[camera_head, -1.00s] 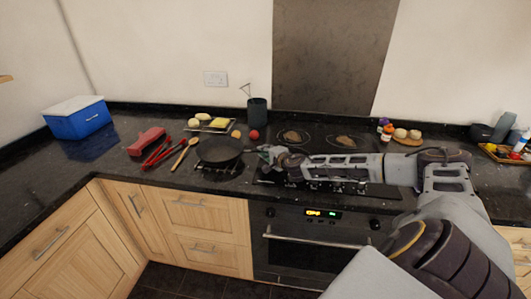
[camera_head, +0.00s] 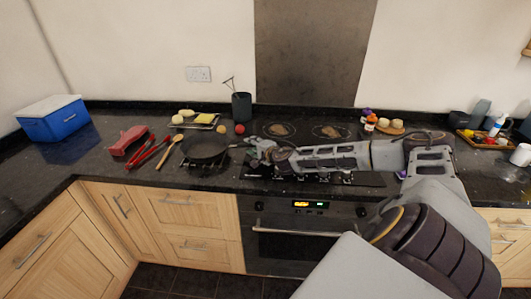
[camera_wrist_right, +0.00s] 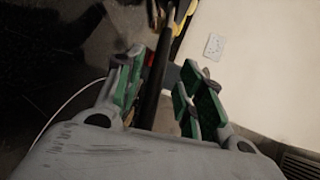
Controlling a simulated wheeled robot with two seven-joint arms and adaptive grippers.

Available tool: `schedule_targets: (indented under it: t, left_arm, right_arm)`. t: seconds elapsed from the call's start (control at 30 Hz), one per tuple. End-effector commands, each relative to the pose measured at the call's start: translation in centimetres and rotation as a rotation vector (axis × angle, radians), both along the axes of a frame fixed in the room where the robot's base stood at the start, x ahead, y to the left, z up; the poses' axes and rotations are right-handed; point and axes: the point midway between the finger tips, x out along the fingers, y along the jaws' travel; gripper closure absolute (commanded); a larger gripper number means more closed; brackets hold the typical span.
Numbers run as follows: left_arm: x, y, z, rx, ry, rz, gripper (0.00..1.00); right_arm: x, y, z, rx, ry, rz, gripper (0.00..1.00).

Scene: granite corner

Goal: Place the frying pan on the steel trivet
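The black frying pan (camera_head: 205,147) is on the counter left of the hob, over the steel trivet (camera_head: 191,166), whose edge shows below it. The pan looks level; whether it rests fully on the trivet is hard to tell. My right gripper (camera_head: 258,152) is at the pan's handle side, right of the pan. In the right wrist view, the dark handle (camera_wrist_right: 154,82) runs between the green-padded fingers of my right gripper (camera_wrist_right: 160,92). Gaps show beside the handle, so the fingers look open around it. My left gripper is out of view.
Red tongs (camera_head: 148,153) and a wooden spoon (camera_head: 168,152) lie left of the pan. A tray with yellow food (camera_head: 204,119), a red ball (camera_head: 239,129) and a dark utensil pot (camera_head: 241,106) stand behind. The hob (camera_head: 305,128) is to the right.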

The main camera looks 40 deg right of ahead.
Motion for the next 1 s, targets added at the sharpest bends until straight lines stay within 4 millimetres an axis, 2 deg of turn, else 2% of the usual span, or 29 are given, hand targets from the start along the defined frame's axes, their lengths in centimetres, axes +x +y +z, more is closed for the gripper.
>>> schedule_targets:
  t: [0.5, 1.0]
  left_arm:
    - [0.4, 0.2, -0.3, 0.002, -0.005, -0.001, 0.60]
    - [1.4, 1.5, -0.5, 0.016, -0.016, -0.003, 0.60]
  right_arm:
    - [-3.5, 0.6, 0.9, -0.002, 0.001, 0.001, 0.62]
    - [-6.7, 1.2, 1.9, -0.001, 0.000, 0.002, 0.62]
